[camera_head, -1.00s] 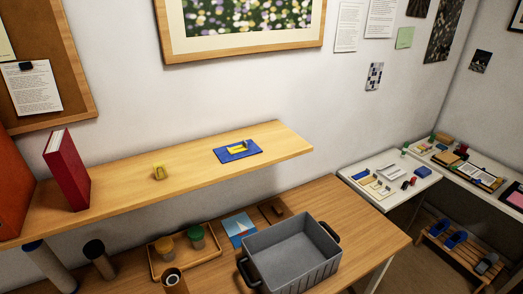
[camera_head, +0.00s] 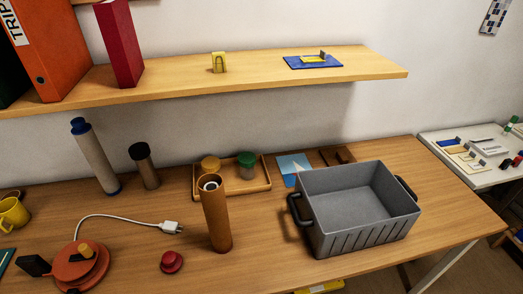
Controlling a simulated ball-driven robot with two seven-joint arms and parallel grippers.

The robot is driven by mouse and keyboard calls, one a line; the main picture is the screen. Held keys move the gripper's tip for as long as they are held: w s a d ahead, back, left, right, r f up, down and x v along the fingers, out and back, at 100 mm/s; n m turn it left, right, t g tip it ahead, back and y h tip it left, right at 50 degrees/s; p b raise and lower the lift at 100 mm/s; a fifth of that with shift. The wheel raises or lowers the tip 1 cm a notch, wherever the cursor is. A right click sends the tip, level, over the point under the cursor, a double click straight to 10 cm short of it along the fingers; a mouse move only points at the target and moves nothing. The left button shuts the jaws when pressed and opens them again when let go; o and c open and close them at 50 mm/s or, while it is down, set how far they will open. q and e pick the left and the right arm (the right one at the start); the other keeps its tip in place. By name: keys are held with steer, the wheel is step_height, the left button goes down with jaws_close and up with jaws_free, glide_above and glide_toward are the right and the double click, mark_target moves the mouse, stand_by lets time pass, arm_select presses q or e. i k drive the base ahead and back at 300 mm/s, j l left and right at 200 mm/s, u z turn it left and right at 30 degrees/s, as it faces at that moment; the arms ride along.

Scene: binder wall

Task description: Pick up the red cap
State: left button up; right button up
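A small round red cap (camera_head: 172,261) lies on the wooden desk, in the lower left part of the head view. It sits left of an open brown cardboard tube (camera_head: 216,215) that stands upright, and right of a round orange-red device (camera_head: 83,265). Nothing touches the cap, and desk surface shows all around it. Neither of my grippers is in view.
A grey crate (camera_head: 317,226) with black handles stands on the desk at the right. A capped pale tube (camera_head: 97,160), a dark-topped tube (camera_head: 145,167) and a wooden tray (camera_head: 262,184) stand behind. A white cable's plug (camera_head: 170,227) lies behind the cap. A shelf (camera_head: 180,88) overhangs the back.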

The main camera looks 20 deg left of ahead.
mark_target(171, 263)
steer(key=i+j+u, duration=0.15)
steer(key=u, duration=0.9)
